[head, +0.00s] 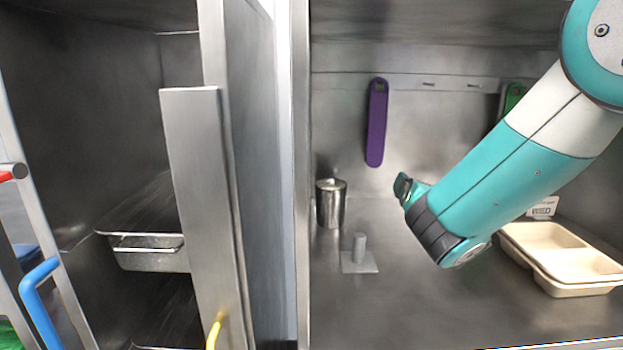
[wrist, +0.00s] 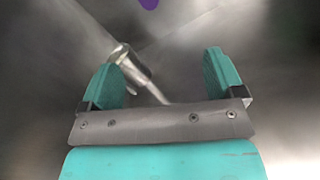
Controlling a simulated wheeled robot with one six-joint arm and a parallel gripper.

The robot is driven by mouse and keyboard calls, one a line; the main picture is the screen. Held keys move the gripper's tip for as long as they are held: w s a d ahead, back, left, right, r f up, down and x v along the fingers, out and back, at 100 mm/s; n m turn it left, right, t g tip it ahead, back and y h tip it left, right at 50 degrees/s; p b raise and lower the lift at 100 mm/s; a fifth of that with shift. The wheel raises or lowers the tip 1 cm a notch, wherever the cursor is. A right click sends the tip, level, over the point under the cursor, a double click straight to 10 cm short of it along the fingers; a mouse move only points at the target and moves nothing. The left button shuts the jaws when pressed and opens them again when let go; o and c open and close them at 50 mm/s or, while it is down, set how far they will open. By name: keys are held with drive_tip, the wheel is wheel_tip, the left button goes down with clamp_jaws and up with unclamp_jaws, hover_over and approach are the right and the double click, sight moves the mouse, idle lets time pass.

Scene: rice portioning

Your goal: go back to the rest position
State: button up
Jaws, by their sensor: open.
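My gripper (wrist: 163,78) is open in the wrist view, with its two teal fingers wide apart. Nothing is clearly held between them. A shiny metal cylinder (wrist: 124,56) with a thin rod shows beyond the fingers, and I cannot tell whether it is the cup or the post. In the head view my teal and white arm reaches in from the upper right, and its end is above the steel counter. Only a small teal part of the gripper (head: 404,187) shows there; the rest is hidden behind the arm.
A metal cup (head: 331,204) and a small post on a square base (head: 359,257) stand left of my arm. A beige divided tray (head: 545,235) lies at right. A purple handle (head: 377,122) hangs on the back wall. A steel pan (head: 150,255) sits in the left cabinet.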

drive_tip(key=s+a+m+g+y+p, duration=0.1)
drive_tip(key=s+a+m+g+y, duration=0.2)
drive_tip(key=s+m+g, duration=0.5)
drive_tip(key=s+a+m+g+y+p, duration=0.1)
drive_tip(key=s+a+m+g+y, duration=0.1)
drive_tip(key=s+m+g, duration=0.7)
drive_tip(key=s+a+m, duration=0.1)
drive_tip(key=s+m, duration=0.6)
drive_tip(key=s, duration=1)
drive_tip(key=shift+s+a+y+p, duration=0.2)
drive_tip(key=shift+s+y+p, duration=0.1)
drive_tip(key=shift+y+p, duration=0.1)
